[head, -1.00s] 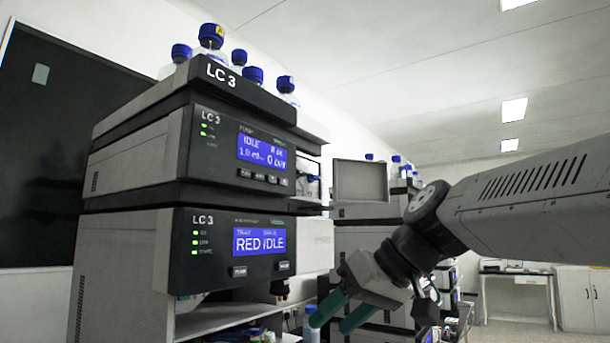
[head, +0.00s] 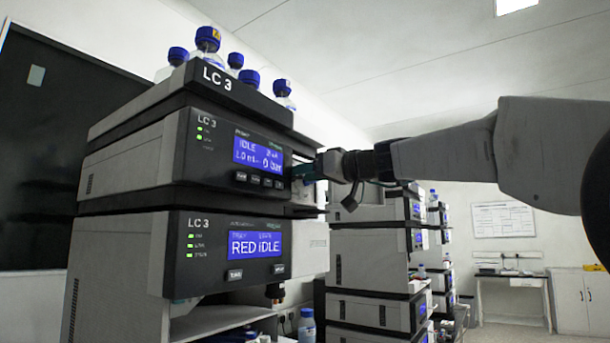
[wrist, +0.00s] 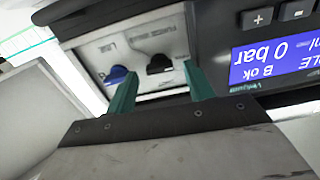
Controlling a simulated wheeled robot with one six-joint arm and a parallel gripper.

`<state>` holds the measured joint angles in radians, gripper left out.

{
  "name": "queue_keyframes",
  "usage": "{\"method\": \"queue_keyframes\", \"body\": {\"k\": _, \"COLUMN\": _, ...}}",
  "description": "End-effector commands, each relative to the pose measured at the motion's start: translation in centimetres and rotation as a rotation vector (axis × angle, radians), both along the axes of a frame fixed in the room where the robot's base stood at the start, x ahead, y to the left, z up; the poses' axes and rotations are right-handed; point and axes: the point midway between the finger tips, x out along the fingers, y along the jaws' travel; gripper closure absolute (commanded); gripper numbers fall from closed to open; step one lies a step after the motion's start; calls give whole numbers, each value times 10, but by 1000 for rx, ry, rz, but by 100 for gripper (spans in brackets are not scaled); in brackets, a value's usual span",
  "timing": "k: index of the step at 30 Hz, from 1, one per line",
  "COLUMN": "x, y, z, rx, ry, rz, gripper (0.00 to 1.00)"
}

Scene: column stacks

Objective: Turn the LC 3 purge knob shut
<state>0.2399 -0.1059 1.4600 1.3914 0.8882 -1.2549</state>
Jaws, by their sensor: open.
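The LC 3 stack (head: 220,85) stands at the left in the head view. My gripper (head: 305,172) is at the right front edge of its upper module, beside the blue display. In the wrist view a light panel (wrist: 110,45) carries a black knob (wrist: 159,64) and a blue knob (wrist: 117,75). The labels are too blurred to read surely, so I cannot tell by text which is the purge knob. My gripper (wrist: 159,70) is open, its teal fingers on either side of the black knob. Contact cannot be told. The blue knob is left of the left finger.
The upper module's display (wrist: 275,60) and buttons lie right of the fingers in the wrist view. Blue-capped bottles (head: 207,40) stand on the stack. A lower module (head: 225,250) sits below. More stacks (head: 375,260) stand behind, and open floor lies at the right.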

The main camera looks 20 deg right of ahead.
Motion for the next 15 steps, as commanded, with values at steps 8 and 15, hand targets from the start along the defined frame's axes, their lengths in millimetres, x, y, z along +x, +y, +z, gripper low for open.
{"method": "queue_keyframes", "body": {"k": 8, "x": 5, "y": 4, "z": 0, "rx": 0, "ry": 0, "rz": -1, "gripper": 47}}
{"method": "queue_keyframes", "body": {"k": 15, "x": 5, "y": 4, "z": 0, "rx": 0, "ry": 0, "rz": -1, "gripper": 92}}
